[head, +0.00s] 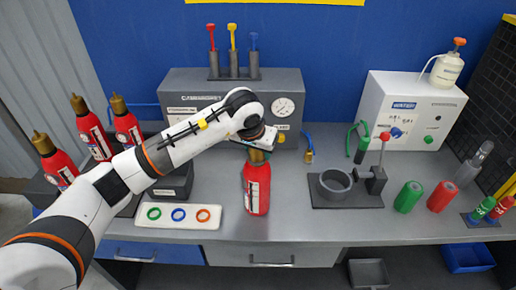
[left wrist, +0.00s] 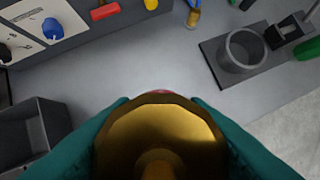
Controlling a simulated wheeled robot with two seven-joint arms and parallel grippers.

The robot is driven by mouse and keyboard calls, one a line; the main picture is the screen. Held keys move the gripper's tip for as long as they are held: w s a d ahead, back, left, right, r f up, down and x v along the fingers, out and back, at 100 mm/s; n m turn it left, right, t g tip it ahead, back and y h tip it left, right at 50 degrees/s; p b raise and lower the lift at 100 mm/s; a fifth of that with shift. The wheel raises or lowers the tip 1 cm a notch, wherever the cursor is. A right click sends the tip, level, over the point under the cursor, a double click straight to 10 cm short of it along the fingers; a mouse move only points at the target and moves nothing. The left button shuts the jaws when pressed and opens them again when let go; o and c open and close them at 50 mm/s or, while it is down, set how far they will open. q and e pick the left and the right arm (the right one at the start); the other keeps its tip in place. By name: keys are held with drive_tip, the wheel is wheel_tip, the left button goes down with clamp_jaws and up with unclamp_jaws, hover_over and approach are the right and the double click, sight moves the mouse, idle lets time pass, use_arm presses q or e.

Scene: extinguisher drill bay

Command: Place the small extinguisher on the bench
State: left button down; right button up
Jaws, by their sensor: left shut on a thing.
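The small red extinguisher (head: 257,188) with a brass top is upright at the middle of the grey bench (head: 310,222), near its front edge. I cannot tell whether its base touches the bench top. My left gripper (head: 258,150) is shut on its brass neck from above. In the left wrist view the brass top (left wrist: 160,135) fills the space between the teal fingers, and the red body below is almost fully hidden. Several more red extinguishers (head: 62,165) with brass tops stand at the left. My right gripper is not in view.
A white tray with green, blue and orange rings (head: 178,225) lies left of the extinguisher. A holder with a grey ring (head: 335,183) stands right. A grey machine with a gauge (head: 215,85) stands behind. Green (head: 408,197) and red (head: 442,196) cylinders stand farther right.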

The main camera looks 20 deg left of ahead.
use_arm(q)
drive_tip(key=c, duration=0.8)
unclamp_jaws()
drive_tip(key=shift+f, duration=0.1)
drive_tip(key=shift+s+r, duration=0.1)
drive_tip(key=shift+r, duration=0.35)
drive_tip(key=b+v, duration=0.3)
drive_tip(key=v, duration=0.8)
drive_tip(key=shift+r, duration=0.2)
